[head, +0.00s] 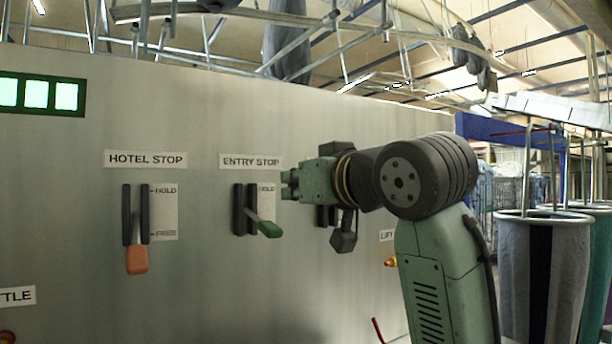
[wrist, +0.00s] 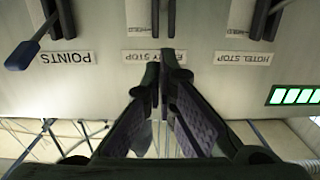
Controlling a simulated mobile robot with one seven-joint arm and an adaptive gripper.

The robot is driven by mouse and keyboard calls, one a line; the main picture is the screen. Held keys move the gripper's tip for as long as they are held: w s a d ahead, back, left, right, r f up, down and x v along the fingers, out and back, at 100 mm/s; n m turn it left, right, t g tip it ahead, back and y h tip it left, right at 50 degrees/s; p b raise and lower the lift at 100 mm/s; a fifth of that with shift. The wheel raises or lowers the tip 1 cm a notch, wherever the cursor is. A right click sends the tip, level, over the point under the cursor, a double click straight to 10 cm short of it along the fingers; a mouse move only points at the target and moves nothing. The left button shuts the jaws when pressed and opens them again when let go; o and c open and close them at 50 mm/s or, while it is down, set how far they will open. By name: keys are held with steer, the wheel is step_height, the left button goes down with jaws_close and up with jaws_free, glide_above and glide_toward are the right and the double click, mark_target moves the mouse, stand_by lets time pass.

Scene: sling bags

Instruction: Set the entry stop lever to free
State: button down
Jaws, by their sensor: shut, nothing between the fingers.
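The entry stop lever (head: 268,229) has a green handle. It sticks out of its black slot (head: 239,209) and slopes down to the right, short of hanging straight down. The HOLD mark shows at the top of its scale plate (head: 267,198); I cannot read a FREE mark there. My gripper (head: 286,184) is shut and empty, in front of the panel, above and right of the green handle and apart from it in the picture. In the wrist view the shut fingertips (wrist: 171,58) overlap the upside-down ENTRY STOP label (wrist: 140,56); the green handle is not visible there.
The hotel stop lever (head: 137,259), orange, hangs down at FREE on the left. A blue-handled lever (wrist: 22,55) stands by the POINTS label (wrist: 68,57). My arm hides the panel to the right. Hanging bags (head: 540,270) are at far right.

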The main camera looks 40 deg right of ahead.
mark_target(258, 220)
steer(key=w+d+f+p, duration=0.1)
steer(key=w+f+p, duration=0.1)
steer(key=w+f, duration=0.2)
steer(key=shift+w, duration=0.25)
steer(key=shift+f, duration=0.1)
